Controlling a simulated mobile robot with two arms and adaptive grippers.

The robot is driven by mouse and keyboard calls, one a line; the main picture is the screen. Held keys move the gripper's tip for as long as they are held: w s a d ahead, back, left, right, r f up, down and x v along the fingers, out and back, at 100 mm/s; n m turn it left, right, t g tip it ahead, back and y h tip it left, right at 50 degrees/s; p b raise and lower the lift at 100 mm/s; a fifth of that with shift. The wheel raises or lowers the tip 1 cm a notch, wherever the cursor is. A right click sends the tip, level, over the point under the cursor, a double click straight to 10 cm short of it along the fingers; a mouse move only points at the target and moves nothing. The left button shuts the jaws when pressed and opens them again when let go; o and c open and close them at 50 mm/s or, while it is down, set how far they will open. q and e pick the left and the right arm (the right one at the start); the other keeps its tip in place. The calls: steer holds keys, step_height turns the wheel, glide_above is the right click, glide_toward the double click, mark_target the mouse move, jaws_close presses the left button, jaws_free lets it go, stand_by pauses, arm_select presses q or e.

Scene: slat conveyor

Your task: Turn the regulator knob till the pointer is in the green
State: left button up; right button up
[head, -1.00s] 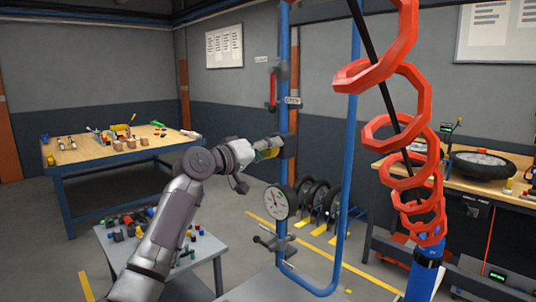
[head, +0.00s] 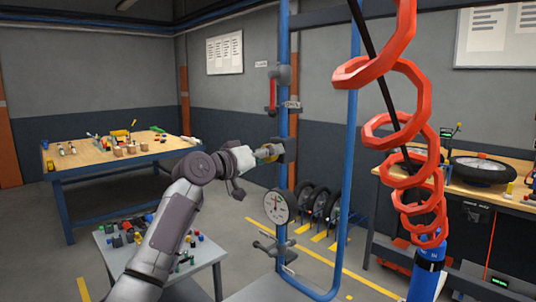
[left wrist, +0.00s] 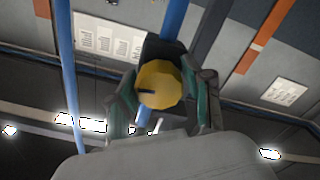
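The yellow regulator knob (left wrist: 160,86) shows in the left wrist view, with a dark mark on its face pointing left. My left gripper (left wrist: 161,90) has a finger on each side of the knob, and both pads appear to press on its rim. In the head view my left gripper (head: 268,152) is at the knob's dark housing (head: 287,149) on the blue post and hides most of the knob. The round white pressure gauge (head: 277,206) is below it; its thin pointer stands roughly upright. The green band is too small to tell. My right gripper is out of view.
A blue pipe frame (head: 347,170) carries the gauge and a red handle (head: 272,92). A red coiled hose (head: 405,130) hangs at the right. A small grey table (head: 210,250) with parts stands below my left arm. Workbenches stand left (head: 90,163) and right.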

arm_select(q)
steer(key=shift+o, duration=1.1)
steer(key=shift+r, duration=0.1)
steer(key=shift+a, duration=0.1)
steer(key=v, duration=1.2)
